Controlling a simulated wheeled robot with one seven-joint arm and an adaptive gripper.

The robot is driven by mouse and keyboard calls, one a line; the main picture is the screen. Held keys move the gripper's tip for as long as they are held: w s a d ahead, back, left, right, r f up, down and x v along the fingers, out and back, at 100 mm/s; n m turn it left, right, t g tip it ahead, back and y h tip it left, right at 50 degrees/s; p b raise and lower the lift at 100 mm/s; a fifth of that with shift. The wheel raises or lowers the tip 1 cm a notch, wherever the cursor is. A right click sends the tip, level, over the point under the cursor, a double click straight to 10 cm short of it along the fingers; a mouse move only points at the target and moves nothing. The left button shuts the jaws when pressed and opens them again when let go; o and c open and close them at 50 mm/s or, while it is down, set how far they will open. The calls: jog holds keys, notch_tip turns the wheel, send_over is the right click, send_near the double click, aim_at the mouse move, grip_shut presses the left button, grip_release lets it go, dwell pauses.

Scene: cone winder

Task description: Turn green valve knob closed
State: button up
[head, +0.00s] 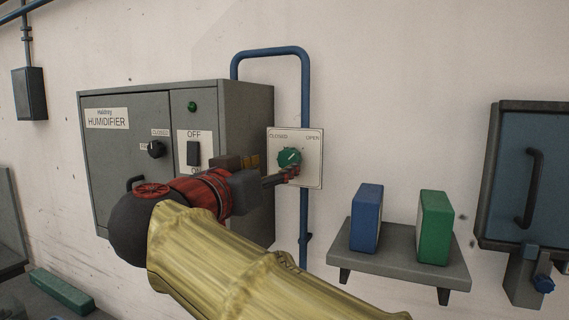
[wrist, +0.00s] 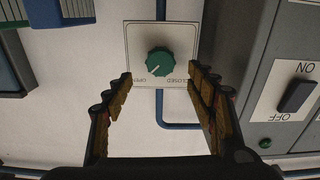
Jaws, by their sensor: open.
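The green valve knob (head: 289,157) sits on a white plate (head: 312,165) marked CLOSED at left and OPEN at right. Its white mark points up and right, toward OPEN. In the wrist view the picture is upside down; the knob (wrist: 159,62) shows its mark toward the OPEN label at lower left. My gripper (head: 281,177) is just in front of and below the knob in the head view. In the wrist view my gripper (wrist: 160,78) is open and empty, its fingers spread to either side of the knob, with no contact visible.
A grey humidifier cabinet (head: 235,110) with a switch stands close left of the plate. A blue pipe (head: 305,90) runs behind the plate. At right, a shelf (head: 400,262) holds a blue box (head: 366,218) and a green box (head: 434,228). A blue-doored cabinet (head: 510,185) is farther right.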

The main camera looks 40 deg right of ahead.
aim_at(287, 162)
jog(key=shift+m, duration=0.4)
jog(key=shift+p+x, duration=0.7)
jog(key=shift+x, duration=3.25)
jog(key=shift+f, duration=0.15)
jog(key=c, duration=0.3)
jog(key=c, duration=0.8)
jog(key=shift+c, duration=0.3)
